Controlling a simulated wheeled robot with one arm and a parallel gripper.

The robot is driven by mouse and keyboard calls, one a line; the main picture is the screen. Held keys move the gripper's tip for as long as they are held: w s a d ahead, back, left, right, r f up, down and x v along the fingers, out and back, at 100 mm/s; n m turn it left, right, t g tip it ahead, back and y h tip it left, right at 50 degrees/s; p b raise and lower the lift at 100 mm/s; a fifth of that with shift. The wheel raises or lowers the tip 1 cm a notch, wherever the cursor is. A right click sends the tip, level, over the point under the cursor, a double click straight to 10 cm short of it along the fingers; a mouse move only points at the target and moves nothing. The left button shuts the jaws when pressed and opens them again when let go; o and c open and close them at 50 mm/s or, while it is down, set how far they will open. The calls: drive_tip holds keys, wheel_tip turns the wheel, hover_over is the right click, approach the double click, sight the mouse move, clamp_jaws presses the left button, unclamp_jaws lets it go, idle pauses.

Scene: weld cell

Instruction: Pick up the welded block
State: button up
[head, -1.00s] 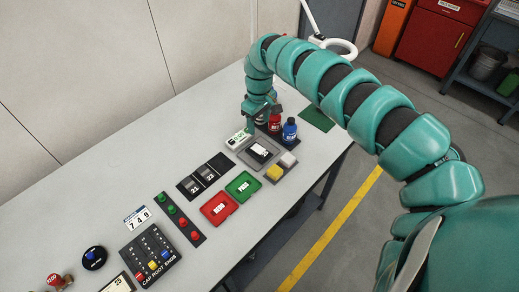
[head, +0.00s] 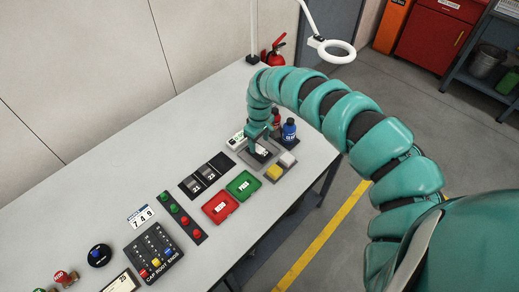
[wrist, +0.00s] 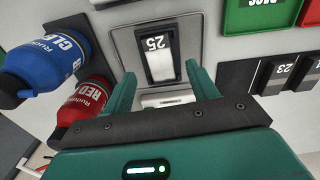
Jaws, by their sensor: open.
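A dark block with a pale silver face and the number 25 (wrist: 160,58) lies in a grey tray (wrist: 122,45) in the wrist view; I take it as the welded block. In the head view, the tray (head: 246,160) is near the table's right end, and my gripper hides much of the block. My gripper (wrist: 161,72) is open, with its two green fingers apart on either side of the block's lower end in the wrist view. In the head view my gripper (head: 259,150) points down over the tray. Whether the fingers touch the block cannot be told.
A blue bottle (head: 289,130) and a red bottle (wrist: 88,103) stand close beside the gripper. Yellow (head: 274,172) and pale (head: 287,160) blocks sit right of the tray. Green (head: 244,185) and red (head: 220,207) trays and black numbered slots (head: 207,174) lie nearer.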

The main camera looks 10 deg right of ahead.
sight(260, 149)
wheel_tip(260, 149, down, 2)
drive_tip(key=shift+s+a+f+p, duration=0.15)
drive_tip(key=shift+f+p, duration=0.1)
drive_tip(key=shift+p, duration=0.15)
drive_tip(key=shift+f, duration=0.45)
clamp_jaws()
